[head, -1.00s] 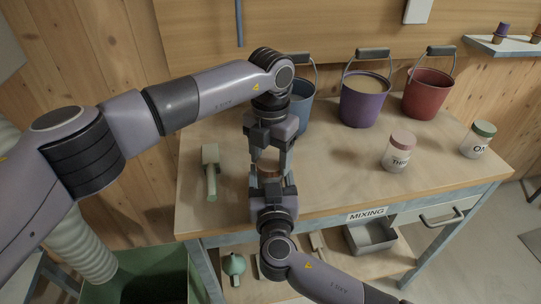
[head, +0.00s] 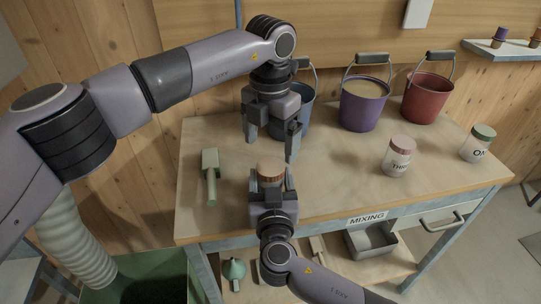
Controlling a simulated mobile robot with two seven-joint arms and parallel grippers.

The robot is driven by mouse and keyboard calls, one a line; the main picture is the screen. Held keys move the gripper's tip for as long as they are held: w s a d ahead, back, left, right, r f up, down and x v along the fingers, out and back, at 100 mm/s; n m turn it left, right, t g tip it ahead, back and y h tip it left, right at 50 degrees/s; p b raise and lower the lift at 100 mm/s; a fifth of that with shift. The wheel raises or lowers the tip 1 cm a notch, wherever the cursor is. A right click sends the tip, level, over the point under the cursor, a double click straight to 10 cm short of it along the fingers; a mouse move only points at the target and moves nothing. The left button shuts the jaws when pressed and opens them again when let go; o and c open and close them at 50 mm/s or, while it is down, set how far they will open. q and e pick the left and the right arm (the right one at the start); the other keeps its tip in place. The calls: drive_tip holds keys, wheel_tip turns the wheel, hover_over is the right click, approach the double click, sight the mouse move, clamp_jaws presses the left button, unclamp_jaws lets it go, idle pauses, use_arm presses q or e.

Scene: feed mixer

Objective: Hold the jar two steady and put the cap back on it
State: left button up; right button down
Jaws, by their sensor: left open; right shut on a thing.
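Jar two (head: 271,183) stands near the front edge of the bench in the head view, largely hidden between the fingers of my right gripper (head: 271,179). My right gripper is shut on it from the front. A brown ribbed cap (head: 270,170) sits on top of the jar and looks level; how tightly it is seated I cannot tell. My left gripper (head: 271,148) is open and empty, above and behind the cap, with its fingers pointing down and apart from it.
A scoop (head: 211,178) lies left on the bench. Blue (head: 302,110), purple (head: 364,108) and red (head: 427,99) buckets stand at the back. A pink-lidded jar (head: 398,160) and a green-lidded jar (head: 476,146) stand right. The middle of the bench is clear.

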use_arm(q)
wheel_tip(320, 180, up, 6)
drive_tip(key=shift+r, duration=0.2)
use_arm(e)
drive_tip(key=shift+c, duration=0.3)
unclamp_jaws()
drive_tip(key=shift+s, duration=0.1)
drive_tip(key=s, duration=0.2)
drive_tip(key=s+b, duration=0.1)
drive_tip(key=s, duration=0.2)
drive_tip(key=shift+s+d+f, duration=0.15)
drive_tip(key=shift+s, duration=0.2)
use_arm(q)
drive_tip(key=shift+f, duration=0.8)
use_arm(e)
drive_tip(key=shift+s, duration=0.65)
use_arm(q)
drive_tip(key=shift+s, duration=0.1)
use_arm(e)
drive_tip(key=shift+s, duration=0.1)
